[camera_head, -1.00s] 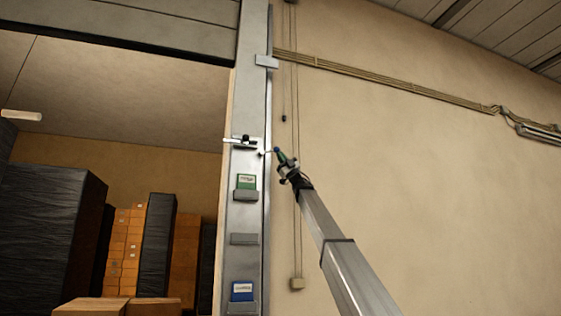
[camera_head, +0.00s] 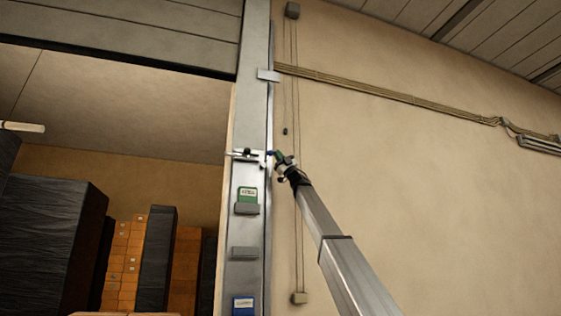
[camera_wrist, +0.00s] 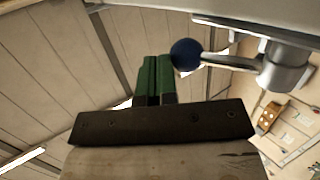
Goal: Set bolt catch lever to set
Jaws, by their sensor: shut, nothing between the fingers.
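The bolt catch lever has a dark blue ball knob (camera_wrist: 186,54) on a thin metal rod. In the wrist view the rod runs right to a round metal hub (camera_wrist: 285,68). In the head view the knob (camera_head: 270,153) is small, at the right edge of the post beside a bolt fitting (camera_head: 246,154). My gripper (camera_wrist: 158,62) has green fingers shut together with nothing between them. Their tips are just left of the knob in the wrist view; I cannot tell whether they touch it. In the head view my gripper (camera_head: 279,156) is right of the knob. No set marking is readable.
The metal door post (camera_head: 246,225) carries a green card (camera_head: 247,195) and a blue card (camera_head: 243,304) in holders. Cords (camera_head: 297,220) hang on the wall right of the post. Dark wrapped stacks (camera_head: 58,235) and orange boxes (camera_head: 133,260) stand beyond the doorway. The wall right is open.

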